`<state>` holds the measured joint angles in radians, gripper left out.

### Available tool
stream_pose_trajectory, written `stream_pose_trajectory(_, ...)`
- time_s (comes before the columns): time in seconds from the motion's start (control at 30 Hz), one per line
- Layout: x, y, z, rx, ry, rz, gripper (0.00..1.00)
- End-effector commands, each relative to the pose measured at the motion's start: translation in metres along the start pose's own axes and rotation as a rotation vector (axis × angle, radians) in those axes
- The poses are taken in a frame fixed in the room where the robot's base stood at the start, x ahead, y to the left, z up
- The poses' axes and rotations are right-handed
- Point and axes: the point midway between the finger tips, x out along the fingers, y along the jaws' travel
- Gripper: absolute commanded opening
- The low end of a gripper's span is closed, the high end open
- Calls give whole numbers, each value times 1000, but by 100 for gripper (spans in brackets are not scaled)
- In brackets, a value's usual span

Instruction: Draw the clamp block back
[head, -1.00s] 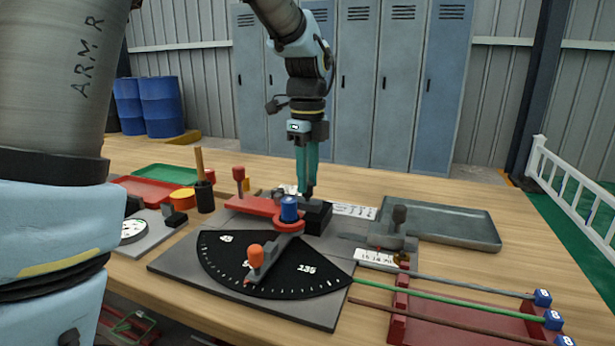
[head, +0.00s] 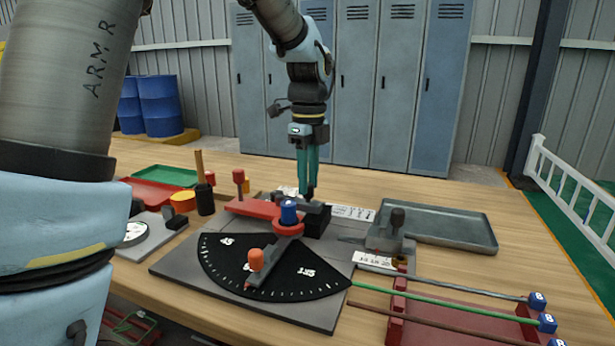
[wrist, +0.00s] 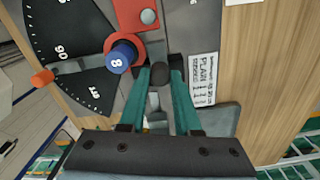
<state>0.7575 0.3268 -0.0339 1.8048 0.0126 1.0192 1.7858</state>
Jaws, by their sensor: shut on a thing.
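My gripper (head: 308,195) points down behind the bending plate. Its teal fingers are shut on a small dark knob (wrist: 158,75), which shows between the fingertips in the wrist view. The knob appears to belong to the clamp block (head: 318,221), dark and beside the blue-capped centre post (head: 289,211); the fingers partly hide it. The post stands in a red ring, and it also shows in the wrist view (wrist: 122,56) left of the fingers. A lever with an orange knob (head: 256,260) lies over the black angle dial (head: 230,262).
A second grey block with a dark knob (head: 397,218) stands to the right, by a grey tray (head: 470,246). Several rods (head: 450,303) lie on a red rack at front right. A hammer (head: 204,196) and red and green trays (head: 165,176) are at left.

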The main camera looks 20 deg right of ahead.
Motion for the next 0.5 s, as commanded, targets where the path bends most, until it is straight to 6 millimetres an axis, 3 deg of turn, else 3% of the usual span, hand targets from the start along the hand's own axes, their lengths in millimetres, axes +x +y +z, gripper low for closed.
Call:
stream_pose_trajectory(0.03,-2,-4,2,0,-4,-16,0)
stream_pose_trajectory(0.07,-2,-5,2,0,-5,-17,35)
stream_pose_trajectory(0.1,-2,-5,2,0,-5,-17,39)
stream_pose_trajectory(0.3,-2,-4,1,0,-4,-14,62)
stream_pose_trajectory(0.5,-1,-3,1,0,-3,-11,62)
